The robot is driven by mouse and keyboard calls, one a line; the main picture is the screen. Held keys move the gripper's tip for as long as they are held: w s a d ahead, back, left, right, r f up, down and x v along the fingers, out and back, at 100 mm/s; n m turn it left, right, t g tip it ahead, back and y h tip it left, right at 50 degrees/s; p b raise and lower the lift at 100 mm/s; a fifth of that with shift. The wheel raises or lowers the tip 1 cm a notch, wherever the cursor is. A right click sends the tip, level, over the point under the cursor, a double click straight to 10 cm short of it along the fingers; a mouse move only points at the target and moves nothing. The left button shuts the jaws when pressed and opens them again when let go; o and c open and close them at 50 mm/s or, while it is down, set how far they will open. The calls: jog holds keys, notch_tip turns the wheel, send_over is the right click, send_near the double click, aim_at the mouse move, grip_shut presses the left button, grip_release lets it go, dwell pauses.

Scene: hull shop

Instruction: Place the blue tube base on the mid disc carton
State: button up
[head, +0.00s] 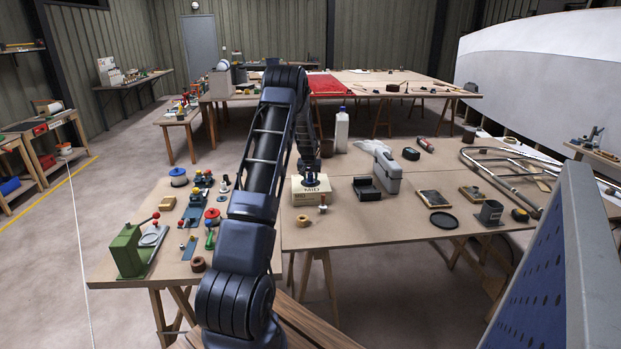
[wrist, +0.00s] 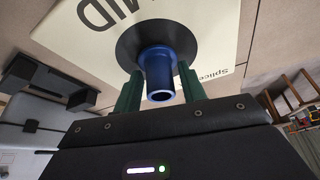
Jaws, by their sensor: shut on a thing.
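The blue tube base (wrist: 157,72) is a blue tube on a round black disc. My gripper (wrist: 158,92) is shut on its tube, with a green finger on each side. The mid disc carton (head: 312,193) is a cream box marked MID on the near table; its top also shows in the wrist view (wrist: 203,22). The black disc lies over the carton top, across part of its face. In the head view my gripper (head: 309,172) is directly over the carton, and the tube base is hardly distinguishable there. I cannot tell whether the disc touches the carton or hangs just above it.
A tape roll (head: 303,220) and a small upright fitting (head: 323,205) stand in front of the carton. A black open box (head: 367,190) and a grey case (head: 388,172) are to its right. A white bottle (head: 341,130) stands behind.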

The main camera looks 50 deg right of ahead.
jog(key=shift+f, duration=0.15)
jog(key=o, duration=1)
jog(key=v, duration=1.2)
